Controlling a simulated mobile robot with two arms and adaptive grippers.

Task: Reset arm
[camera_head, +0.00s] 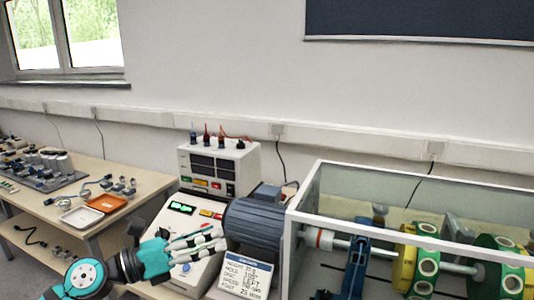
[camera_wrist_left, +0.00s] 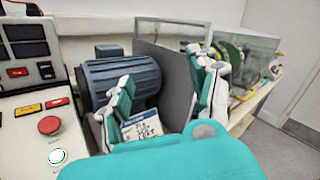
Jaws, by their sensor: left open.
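My left gripper (camera_head: 218,240) is a white and teal one whose arm comes in from the bottom left of the head view. It is in front of the control panel (camera_head: 172,219) and left of the blue-grey motor (camera_head: 252,222). In the left wrist view its fingers (camera_wrist_left: 165,88) are spread apart with nothing held between them. Beyond them are the motor (camera_wrist_left: 130,78) and a white label card (camera_wrist_left: 141,126). My right gripper is in neither view.
A box with several coloured plugs (camera_head: 219,164) stands behind. A clear-walled rig (camera_head: 420,180) with yellow and green discs is at right. A side table (camera_head: 150,184) holds trays and parts.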

